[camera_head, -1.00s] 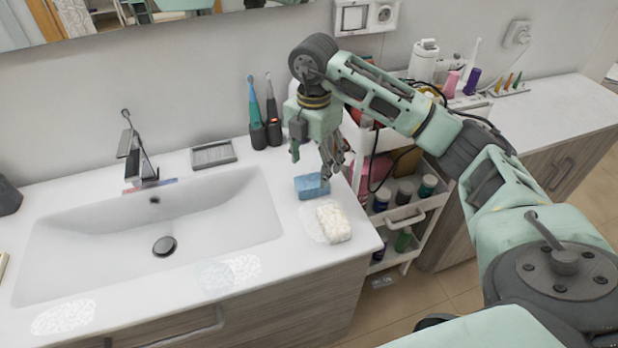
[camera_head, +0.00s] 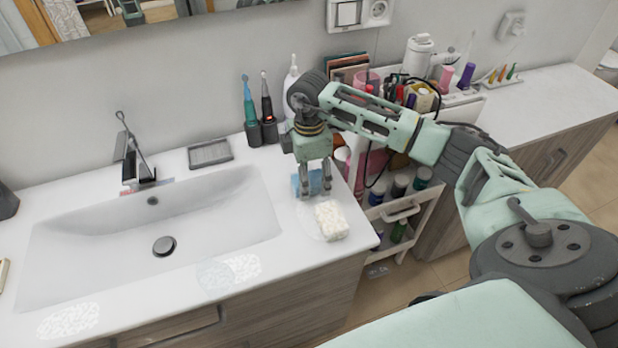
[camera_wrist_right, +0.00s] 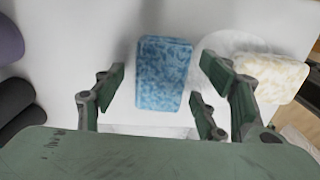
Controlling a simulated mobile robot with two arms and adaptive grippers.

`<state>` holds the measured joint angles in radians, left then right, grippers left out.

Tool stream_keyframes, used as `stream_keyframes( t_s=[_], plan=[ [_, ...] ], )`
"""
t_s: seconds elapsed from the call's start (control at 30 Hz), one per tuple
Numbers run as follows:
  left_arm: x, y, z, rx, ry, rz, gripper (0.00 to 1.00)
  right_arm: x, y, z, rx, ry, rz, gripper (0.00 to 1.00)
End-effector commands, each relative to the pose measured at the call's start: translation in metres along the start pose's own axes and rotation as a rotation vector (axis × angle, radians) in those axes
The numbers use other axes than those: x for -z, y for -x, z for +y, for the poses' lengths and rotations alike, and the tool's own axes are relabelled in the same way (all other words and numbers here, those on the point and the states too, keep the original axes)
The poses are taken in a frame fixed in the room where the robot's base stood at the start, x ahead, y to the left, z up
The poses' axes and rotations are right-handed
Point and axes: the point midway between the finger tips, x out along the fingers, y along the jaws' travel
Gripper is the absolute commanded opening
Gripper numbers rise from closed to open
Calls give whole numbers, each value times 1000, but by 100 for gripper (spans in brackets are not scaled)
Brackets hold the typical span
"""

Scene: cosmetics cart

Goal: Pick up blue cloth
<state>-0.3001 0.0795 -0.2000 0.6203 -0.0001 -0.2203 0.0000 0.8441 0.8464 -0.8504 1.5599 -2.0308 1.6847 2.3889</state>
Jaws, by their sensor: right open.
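The blue cloth (camera_head: 296,184) is a folded, mottled blue block on the white counter, right of the sink. In the head view my right gripper (camera_head: 315,194) points down in front of it and hides part of it. In the right wrist view the cloth (camera_wrist_right: 163,73) lies between and beyond the spread fingers of my right gripper (camera_wrist_right: 160,100). The gripper is open and empty, with a visible gap on each side of the cloth. My left gripper is in neither view.
A cream cloth (camera_head: 332,220) lies close to the blue one, near the counter's right edge. The sink (camera_head: 110,225) is to the left. A loaded white cart (camera_head: 404,208) stands to the right.

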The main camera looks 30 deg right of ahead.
Motion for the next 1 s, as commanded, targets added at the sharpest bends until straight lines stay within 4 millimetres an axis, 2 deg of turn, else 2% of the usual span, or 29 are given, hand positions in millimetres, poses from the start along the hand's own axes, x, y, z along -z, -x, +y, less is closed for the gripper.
stream_keyframes(
  t_s=[0.1,0.3,0.87,1.0],
  plan=[
    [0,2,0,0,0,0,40,0,-8,0,0,1,-1,66],
    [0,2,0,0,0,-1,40,0,-9,0,-1,1,-1,66],
    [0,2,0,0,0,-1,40,0,-8,0,0,1,-1,18],
    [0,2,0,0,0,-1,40,0,-8,0,-1,1,-1,17]
  ],
)
